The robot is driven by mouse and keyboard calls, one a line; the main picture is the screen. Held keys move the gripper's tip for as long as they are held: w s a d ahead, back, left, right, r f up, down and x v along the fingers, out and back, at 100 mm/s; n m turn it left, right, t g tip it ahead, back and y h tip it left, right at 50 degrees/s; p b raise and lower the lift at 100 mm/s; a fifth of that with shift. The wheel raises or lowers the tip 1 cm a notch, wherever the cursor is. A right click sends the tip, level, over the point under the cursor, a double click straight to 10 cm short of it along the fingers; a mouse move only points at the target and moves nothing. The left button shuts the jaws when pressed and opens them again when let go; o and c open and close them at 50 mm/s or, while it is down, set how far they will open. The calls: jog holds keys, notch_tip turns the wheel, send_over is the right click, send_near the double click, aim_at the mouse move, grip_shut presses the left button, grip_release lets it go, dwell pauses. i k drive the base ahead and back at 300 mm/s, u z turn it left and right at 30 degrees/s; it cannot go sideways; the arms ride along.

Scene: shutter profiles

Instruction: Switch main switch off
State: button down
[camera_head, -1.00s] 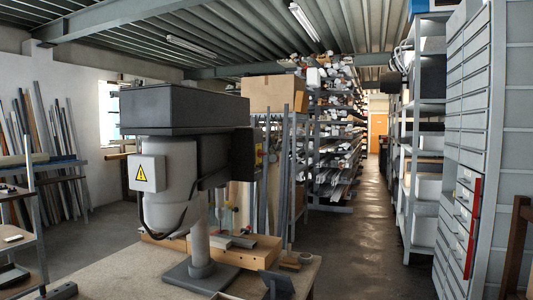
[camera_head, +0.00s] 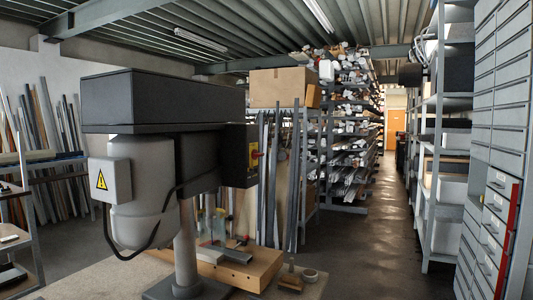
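A drill-press-like machine (camera_head: 160,102) with a dark top housing and a grey body stands on a bench at the left. On the right side of its dark box (camera_head: 233,158) is a small yellow plate with a red part, which looks like the main switch (camera_head: 253,155). It is seen at a steep angle, and its position, on or off, cannot be made out. My gripper is not in view.
A pale box with a yellow warning triangle (camera_head: 110,181) hangs on the machine's left side. The bench (camera_head: 85,277) carries a wooden block (camera_head: 262,268) and a tape roll (camera_head: 310,275). Shelves (camera_head: 440,140) and drawers (camera_head: 497,110) line the right. The aisle floor (camera_head: 375,225) is clear.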

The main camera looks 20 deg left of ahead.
aim_at(255, 154)
jog(key=z, duration=0.05)
jog(key=i, duration=2.2)
jog(key=u, duration=2.95)
